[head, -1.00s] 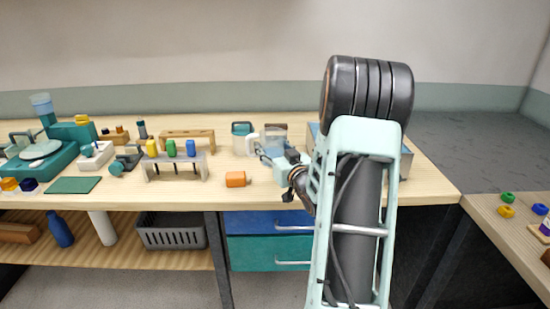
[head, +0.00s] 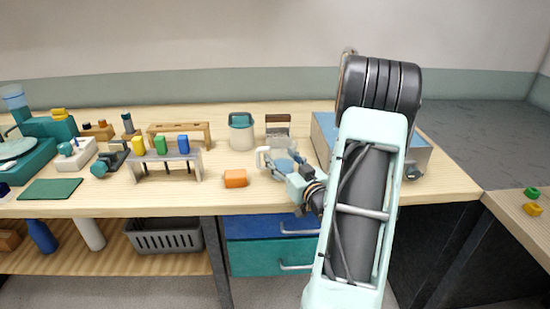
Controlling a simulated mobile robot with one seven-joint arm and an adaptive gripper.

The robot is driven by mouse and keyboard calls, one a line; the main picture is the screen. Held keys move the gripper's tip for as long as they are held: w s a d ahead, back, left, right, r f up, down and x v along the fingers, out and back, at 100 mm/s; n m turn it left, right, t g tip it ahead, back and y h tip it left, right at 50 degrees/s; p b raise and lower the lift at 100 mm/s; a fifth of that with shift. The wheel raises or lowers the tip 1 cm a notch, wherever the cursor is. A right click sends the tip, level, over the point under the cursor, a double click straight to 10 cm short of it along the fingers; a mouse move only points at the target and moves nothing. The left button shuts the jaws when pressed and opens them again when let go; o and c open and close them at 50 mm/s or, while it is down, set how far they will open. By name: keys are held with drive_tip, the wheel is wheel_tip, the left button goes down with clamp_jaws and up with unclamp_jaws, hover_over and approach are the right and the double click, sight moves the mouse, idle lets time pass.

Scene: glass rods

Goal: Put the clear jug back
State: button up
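The clear jug (head: 267,153) is see-through with a pale handle at its left side. It shows in the head view near the middle of the bench, in front of a brown-topped clear container. My gripper (head: 283,165) is at the jug and appears shut on it. The grey fingers overlap the jug body, so the exact contact and the jug's base are hard to make out. I cannot tell whether the jug touches the bench.
A teal-lidded container (head: 241,134) and the brown-topped container (head: 278,131) stand behind. A blue-topped box (head: 327,136) is to the right, partly behind my arm. A rack (head: 168,159) with coloured caps stands left.

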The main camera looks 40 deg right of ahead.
drive_tip(key=shift+f, duration=0.25)
drive_tip(key=shift+s, duration=0.1)
drive_tip(key=shift+f, duration=0.2)
drive_tip(key=o, duration=1.5)
drive_tip(key=shift+c, duration=0.2)
drive_tip(key=shift+r, duration=0.15)
